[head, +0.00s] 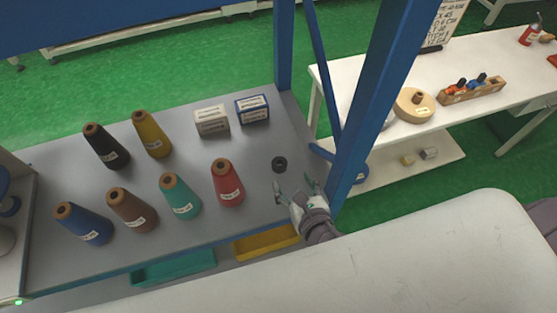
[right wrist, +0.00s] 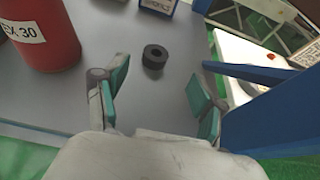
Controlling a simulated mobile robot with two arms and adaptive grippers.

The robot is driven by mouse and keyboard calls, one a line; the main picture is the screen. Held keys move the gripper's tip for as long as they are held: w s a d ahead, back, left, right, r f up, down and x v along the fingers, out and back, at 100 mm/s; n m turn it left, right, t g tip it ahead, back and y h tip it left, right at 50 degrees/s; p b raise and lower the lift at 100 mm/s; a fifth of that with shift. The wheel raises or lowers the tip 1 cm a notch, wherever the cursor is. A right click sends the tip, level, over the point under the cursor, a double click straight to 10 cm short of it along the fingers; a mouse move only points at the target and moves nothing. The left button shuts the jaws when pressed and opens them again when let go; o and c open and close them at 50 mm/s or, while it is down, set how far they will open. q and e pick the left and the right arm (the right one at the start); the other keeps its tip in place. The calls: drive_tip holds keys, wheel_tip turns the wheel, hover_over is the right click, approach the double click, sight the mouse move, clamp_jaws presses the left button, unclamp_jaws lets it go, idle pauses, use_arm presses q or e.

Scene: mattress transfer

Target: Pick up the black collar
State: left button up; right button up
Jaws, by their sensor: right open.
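The black collar (head: 279,164) is a small dark ring lying flat on the grey table, right of the red cone. In the right wrist view the collar (right wrist: 155,57) shows its central hole and lies ahead of my fingers, a little left of the middle. My right gripper (head: 298,186) is open and empty, with its teal-padded fingers apart. It is just in front of the collar and does not touch it. The right gripper also shows in the right wrist view (right wrist: 160,90). My left gripper is not in view.
The red cone (head: 227,183) stands left of the collar, among several other thread cones. Two small boxes, one white (head: 212,121) and one blue and white (head: 252,109), are behind the collar. A blue post (head: 372,100) rises close to my right gripper's right side.

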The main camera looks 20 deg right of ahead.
sight(278, 161)
drive_tip(key=x, duration=0.6)
drive_tip(key=p+x, duration=0.1)
drive_tip(key=x, duration=0.2)
drive_tip(key=shift+s+a+f, duration=0.15)
drive_tip(key=shift+a+f, duration=0.15)
drive_tip(key=shift+s, duration=0.1)
drive_tip(key=c, duration=1.2)
